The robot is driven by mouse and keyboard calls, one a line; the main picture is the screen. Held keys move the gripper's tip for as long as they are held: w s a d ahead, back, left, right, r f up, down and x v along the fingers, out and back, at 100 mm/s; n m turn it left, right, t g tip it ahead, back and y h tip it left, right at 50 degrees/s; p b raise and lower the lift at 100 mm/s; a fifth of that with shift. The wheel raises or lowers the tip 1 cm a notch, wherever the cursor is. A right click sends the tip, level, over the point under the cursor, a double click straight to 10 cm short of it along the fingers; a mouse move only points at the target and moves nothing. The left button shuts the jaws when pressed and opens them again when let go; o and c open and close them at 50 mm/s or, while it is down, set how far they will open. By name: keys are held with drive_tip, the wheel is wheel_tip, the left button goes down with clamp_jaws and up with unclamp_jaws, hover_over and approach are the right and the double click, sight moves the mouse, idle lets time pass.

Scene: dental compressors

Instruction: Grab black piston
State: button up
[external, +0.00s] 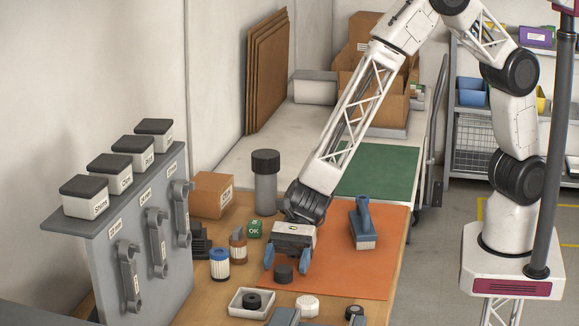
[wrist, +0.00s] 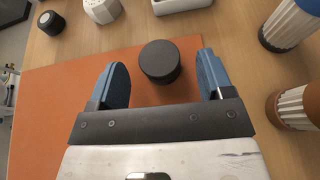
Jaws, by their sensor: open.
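A short black cylinder, which looks like the black piston (external: 283,274), stands on the orange mat (external: 345,277). In the wrist view the black piston (wrist: 160,60) sits between the blue fingertips, with a gap on each side. My gripper (external: 285,262) points down over it, its blue fingers spread. In the wrist view my gripper (wrist: 162,72) is open and holds nothing. I cannot tell exactly how high the fingertips are above the mat.
A white tray (external: 235,307) with a black ring, a white ribbed part (external: 308,305) and a small black part (external: 354,312) are near the front. A blue-capped filter (external: 219,268) and brown filter (external: 238,252) stand left. A blue-handled brush (external: 363,225) lies right.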

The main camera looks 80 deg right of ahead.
sight(285, 266)
drive_tip(key=shift+x, duration=0.75)
drive_tip(key=c, duration=1)
drive_tip(key=shift+c, duration=0.2)
drive_tip(key=shift+r, duration=5)
